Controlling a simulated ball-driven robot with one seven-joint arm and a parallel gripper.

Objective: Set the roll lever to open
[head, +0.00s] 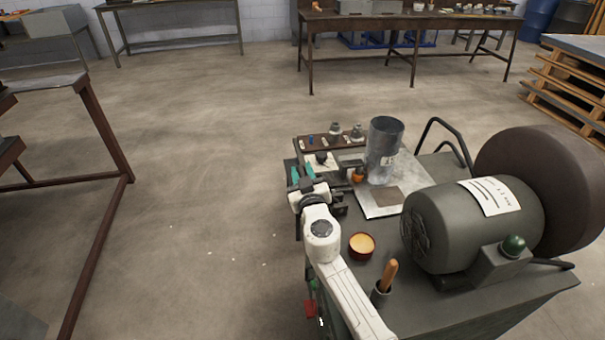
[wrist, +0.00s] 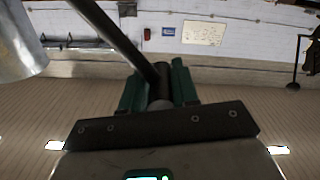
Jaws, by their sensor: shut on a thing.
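My gripper (head: 303,174) has teal fingers and is at the left edge of the machine bench in the head view. In the wrist view, my gripper (wrist: 157,85) is shut around the dark end of the roll lever (wrist: 124,42). The lever's dark rod slants from the top left down to the fingers. In the head view the lever is hard to make out among the dark parts by my gripper. I cannot read any open or closed mark for it.
A metal duct cylinder (head: 384,150) stands upright on a plate (head: 400,207) just right of my gripper. A large grey motor (head: 470,228), an orange-topped cup (head: 361,245) and an orange-handled tool (head: 387,275) are nearer.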

